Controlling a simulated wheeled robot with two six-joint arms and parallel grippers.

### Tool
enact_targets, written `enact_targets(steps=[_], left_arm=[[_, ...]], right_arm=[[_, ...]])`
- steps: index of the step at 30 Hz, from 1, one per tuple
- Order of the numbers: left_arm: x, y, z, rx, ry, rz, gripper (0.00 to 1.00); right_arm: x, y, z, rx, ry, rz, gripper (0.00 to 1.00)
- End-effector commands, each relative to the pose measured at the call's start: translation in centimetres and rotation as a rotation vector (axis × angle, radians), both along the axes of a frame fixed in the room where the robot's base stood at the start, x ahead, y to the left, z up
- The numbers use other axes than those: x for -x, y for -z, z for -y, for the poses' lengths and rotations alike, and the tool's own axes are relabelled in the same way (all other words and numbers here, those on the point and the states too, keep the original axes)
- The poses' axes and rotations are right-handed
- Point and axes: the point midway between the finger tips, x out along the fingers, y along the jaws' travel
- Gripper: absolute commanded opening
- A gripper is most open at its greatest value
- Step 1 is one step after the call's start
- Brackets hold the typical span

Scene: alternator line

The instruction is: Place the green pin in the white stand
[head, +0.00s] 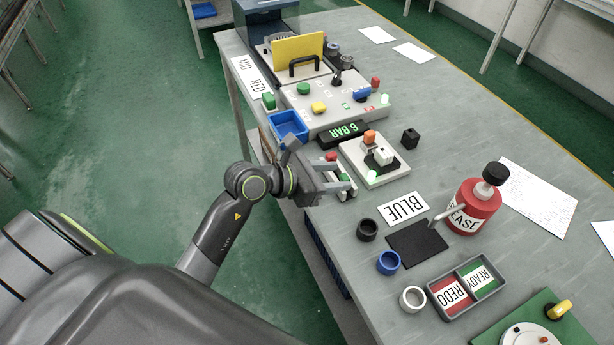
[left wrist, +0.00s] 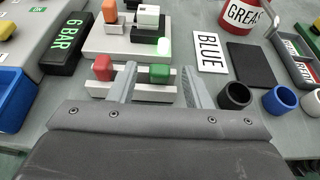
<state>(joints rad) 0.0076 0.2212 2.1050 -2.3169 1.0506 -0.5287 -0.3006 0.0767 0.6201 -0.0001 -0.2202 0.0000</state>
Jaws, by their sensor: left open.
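The green pin (left wrist: 159,73) shows in the left wrist view at the right part of a low white stand (left wrist: 143,92). A red pin (left wrist: 103,68) is at the stand's left part. The green pin appears upright on the stand; how deep it sits cannot be told. My left gripper (left wrist: 158,70) is open, with one finger on each side of the green pin and no clear contact. My right gripper is not in view.
Behind the stand is a white fixture plate (head: 398,170) with an orange-topped block. A blue bin (head: 290,118) and the 6 BAR display (head: 343,134) are to the left. A BLUE card (head: 403,208), dark pad (head: 418,243), several rings and a red grease bottle (head: 472,207) are to the right.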

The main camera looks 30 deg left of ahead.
Motion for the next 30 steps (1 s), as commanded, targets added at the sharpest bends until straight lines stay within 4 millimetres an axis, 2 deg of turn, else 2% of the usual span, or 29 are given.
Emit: enact_targets(steps=[3,9,15,30], left_arm=[[1.7,-0.7,-1.4,-0.007,0.001,0.001,0.45],[3.9,-1.9,-3.0,-0.004,0.002,-0.002,0.45],[5.3,-2.7,-4.2,-0.002,0.000,0.001,0.45],[5.9,-3.1,-4.6,0.002,0.001,0.000,0.45]], right_arm=[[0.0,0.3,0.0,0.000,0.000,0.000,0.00],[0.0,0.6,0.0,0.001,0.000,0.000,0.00],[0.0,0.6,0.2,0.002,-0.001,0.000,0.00],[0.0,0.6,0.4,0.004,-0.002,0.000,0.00]])
